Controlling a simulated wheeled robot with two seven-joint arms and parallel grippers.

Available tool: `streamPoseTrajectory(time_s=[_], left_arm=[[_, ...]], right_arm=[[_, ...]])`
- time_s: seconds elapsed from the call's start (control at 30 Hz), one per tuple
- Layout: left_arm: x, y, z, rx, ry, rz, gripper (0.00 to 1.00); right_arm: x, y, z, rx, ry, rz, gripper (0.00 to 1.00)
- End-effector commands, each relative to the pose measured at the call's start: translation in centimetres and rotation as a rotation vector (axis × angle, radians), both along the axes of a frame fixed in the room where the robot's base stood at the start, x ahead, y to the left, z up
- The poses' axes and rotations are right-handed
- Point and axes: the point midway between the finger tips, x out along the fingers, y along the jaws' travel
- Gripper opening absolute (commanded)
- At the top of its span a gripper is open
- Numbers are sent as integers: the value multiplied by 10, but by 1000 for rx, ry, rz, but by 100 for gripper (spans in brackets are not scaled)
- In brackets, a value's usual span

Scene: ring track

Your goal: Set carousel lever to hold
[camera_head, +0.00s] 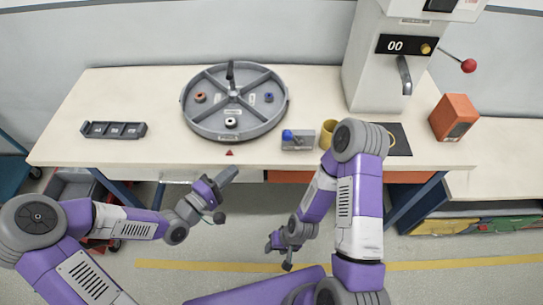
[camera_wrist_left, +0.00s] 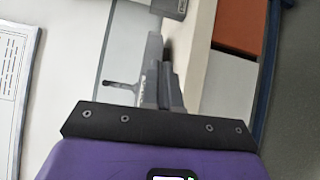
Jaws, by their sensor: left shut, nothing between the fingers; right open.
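The carousel (camera_head: 190,122) is a round grey tray with spoke dividers, standing on the table. It holds a red ring (camera_head: 200,98), a white ring (camera_head: 231,122) and a blue ring (camera_head: 268,97) in separate compartments. The lever (camera_head: 287,134) has a blue knob and sits at the left side of a small grey box (camera_head: 303,141), right of the carousel. Its setting label is too small to read. My right gripper (camera_head: 278,255) is open, low in front of the table.
A yellow mug (camera_head: 328,133) stands just right of the lever box, partly behind my right arm. A dark slotted tray (camera_head: 112,130) lies at left. A tall white machine (camera_head: 375,75) and an orange box (camera_head: 454,117) are at right.

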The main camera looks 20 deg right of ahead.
Motion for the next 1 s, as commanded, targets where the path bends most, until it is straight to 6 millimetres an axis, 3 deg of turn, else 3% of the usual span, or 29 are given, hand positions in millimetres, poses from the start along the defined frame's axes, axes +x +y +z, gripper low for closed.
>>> streamPoseTrajectory(time_s=[0.03,0.23,0.67,1.0], left_arm=[[-2,-2,5,-60,-14,-24,0],[-10,-7,30,-180,-27,-93,0],[-8,-13,32,-182,-26,-97,0],[23,-68,40,-182,-27,-100,0]], right_arm=[[0,0,-11,0,0,0,46],[0,0,-17,0,0,0,46],[0,0,-18,0,-1,1,46],[0,0,-33,0,0,0,46]])
